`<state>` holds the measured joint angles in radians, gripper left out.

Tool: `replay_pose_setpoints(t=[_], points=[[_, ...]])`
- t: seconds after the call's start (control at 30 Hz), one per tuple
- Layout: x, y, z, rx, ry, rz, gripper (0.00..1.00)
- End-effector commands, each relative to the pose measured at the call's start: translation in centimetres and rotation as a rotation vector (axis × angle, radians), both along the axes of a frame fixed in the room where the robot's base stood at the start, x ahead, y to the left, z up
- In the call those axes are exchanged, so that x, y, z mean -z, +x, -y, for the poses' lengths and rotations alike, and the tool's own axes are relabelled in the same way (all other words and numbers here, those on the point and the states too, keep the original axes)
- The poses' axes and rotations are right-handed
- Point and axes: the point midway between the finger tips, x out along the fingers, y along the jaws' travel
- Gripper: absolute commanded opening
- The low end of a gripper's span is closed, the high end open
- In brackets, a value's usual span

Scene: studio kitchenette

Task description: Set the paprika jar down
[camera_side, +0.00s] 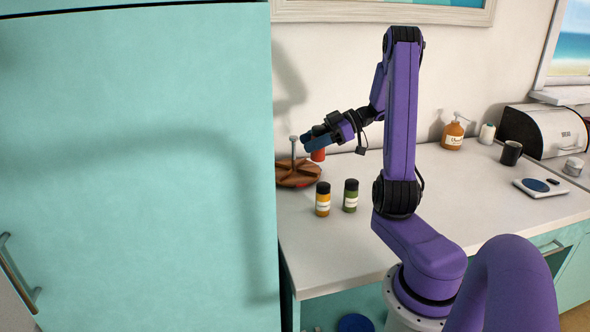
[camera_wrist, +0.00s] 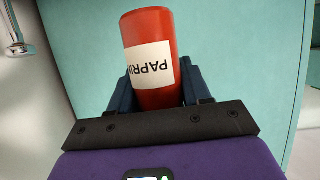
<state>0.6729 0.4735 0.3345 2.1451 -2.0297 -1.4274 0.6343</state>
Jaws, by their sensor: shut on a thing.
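The paprika jar (camera_wrist: 150,42) is red with a white label and fills the upper middle of the wrist view. My gripper (camera_wrist: 158,88) is shut on it, one dark finger on each side. In the side view my gripper (camera_side: 311,139) reaches left over the counter, and the red jar (camera_side: 318,155) shows partly behind its fingers. The jar is beside the post of a round brown rack (camera_side: 287,181), near its right side. I cannot tell from this angle whether the jar touches the rack.
A yellow-labelled jar (camera_side: 323,200) and a green jar (camera_side: 351,196) stand on the counter in front of the rack. A tall teal cabinet (camera_side: 140,170) is close on the left. A soap bottle (camera_side: 452,136), mug (camera_side: 511,153), scale (camera_side: 540,187) and bread box (camera_side: 545,131) stand at the right.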

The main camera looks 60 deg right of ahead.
Motion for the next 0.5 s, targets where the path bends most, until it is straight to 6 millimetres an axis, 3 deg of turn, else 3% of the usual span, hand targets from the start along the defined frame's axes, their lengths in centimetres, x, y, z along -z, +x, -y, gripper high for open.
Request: replay_pose_setpoints(t=[0.3,0.5], points=[[2.8,5.2,3.3,-0.001,0.001,-0.001,0.14],[5.6,7.5,4.9,0.002,0.003,-0.002,0.14]])
